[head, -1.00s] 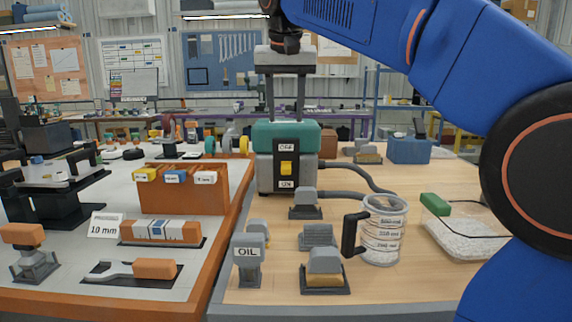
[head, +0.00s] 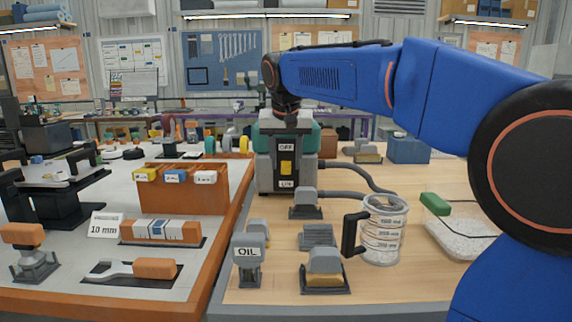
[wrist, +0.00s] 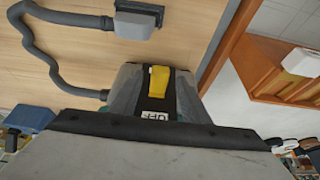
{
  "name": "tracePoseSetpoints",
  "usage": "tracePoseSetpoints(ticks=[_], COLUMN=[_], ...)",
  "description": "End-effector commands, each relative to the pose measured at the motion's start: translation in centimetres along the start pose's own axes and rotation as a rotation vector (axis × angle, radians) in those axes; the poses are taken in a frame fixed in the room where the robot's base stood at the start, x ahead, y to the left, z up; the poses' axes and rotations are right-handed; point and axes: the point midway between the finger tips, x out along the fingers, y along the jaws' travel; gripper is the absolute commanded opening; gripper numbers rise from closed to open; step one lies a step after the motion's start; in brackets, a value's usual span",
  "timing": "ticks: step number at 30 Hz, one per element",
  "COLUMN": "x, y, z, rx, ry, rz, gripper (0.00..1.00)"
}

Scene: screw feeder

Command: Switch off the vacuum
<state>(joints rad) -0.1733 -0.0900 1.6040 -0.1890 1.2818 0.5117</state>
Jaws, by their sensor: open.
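The vacuum (head: 265,176) is a grey box with a teal top, standing at the back of the wooden bench. Its front has a dark panel with a yellow switch (head: 286,168) between an OFF label above and an ON label below. The switch's tilt is too small to read. My gripper (head: 286,176) is open and pointing down at the vacuum. Its palm covers much of the teal top. Its fingers are hard to tell from the grey body. In the wrist view the yellow switch (wrist: 159,82) shows clear, with the OFF label nearer the gripper.
A grey hose (head: 355,172) runs from the vacuum's right side. A grey-topped block (head: 306,204) stands just in front of it. A clear measuring jug (head: 383,230) and an OIL-labelled item (head: 249,258) stand nearer. An orange rack (head: 183,194) is to the left.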

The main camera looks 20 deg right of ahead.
Motion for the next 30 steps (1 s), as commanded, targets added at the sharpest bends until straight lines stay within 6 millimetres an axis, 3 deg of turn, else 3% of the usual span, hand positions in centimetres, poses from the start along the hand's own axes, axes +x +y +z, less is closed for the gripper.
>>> tracePoseSetpoints(ticks=[6, 14, 15, 20, 30], x=[1.4, 1.5, 1.5, 1.5, 1.4], y=[0.0, 0.0, 0.0, 0.0, 0.1], z=[0.0, 0.0, 0.0, 0.0, -0.5], rx=[0.000, 0.000, 0.000, 0.000, 0.004], ry=[0.000, 0.000, 0.000, 0.000, -0.083], rz=[0.000, 0.000, 0.000, 0.000, 0.003], gripper=[0.42, 0.42, 0.40, 0.02, 0.01])
